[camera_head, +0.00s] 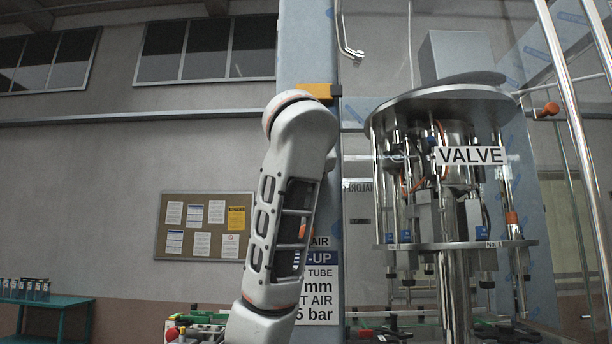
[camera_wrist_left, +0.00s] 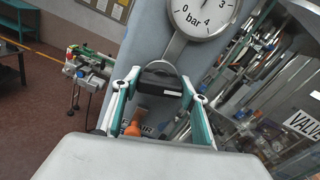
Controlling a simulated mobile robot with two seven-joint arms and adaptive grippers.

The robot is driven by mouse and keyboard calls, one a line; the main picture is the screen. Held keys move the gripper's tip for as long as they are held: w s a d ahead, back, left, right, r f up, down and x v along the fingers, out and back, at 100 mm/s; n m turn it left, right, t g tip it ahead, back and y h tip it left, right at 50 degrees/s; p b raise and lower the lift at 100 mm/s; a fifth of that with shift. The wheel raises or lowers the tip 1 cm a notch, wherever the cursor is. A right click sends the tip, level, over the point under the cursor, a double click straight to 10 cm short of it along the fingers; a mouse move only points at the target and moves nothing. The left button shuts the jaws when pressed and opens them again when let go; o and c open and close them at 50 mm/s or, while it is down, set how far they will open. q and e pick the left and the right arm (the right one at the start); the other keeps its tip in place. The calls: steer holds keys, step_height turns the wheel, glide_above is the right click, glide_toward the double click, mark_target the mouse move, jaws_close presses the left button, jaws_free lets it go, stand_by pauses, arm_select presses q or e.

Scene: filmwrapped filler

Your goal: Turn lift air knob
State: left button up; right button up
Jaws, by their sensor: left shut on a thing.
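The lift air knob (camera_wrist_left: 158,86) is a dark, short piece below the pressure gauge on the grey-blue column, in the left wrist view. My left gripper (camera_wrist_left: 160,82) has its green and white fingers on either side of the knob and is shut on it. An orange part (camera_wrist_left: 132,129) shows lower down between the fingers, near partly hidden lettering. In the head view my left arm rises in front of the column (camera_head: 306,50) and its gripper cannot be made out. My right gripper is in neither view.
A round gauge (camera_wrist_left: 203,14) marked in bar sits just above the knob. A steel machine with a VALVE sign (camera_head: 470,156) stands close to the right of the column. A notice board (camera_head: 180,246) hangs on the wall, and a green table (camera_head: 62,303) stands at left.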

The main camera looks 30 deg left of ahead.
arm_select(q)
steer(key=shift+w+f+m, duration=0.1)
steer(key=shift+f+m, duration=0.05)
steer(key=shift+m, duration=1.05)
steer(key=o, duration=1.1)
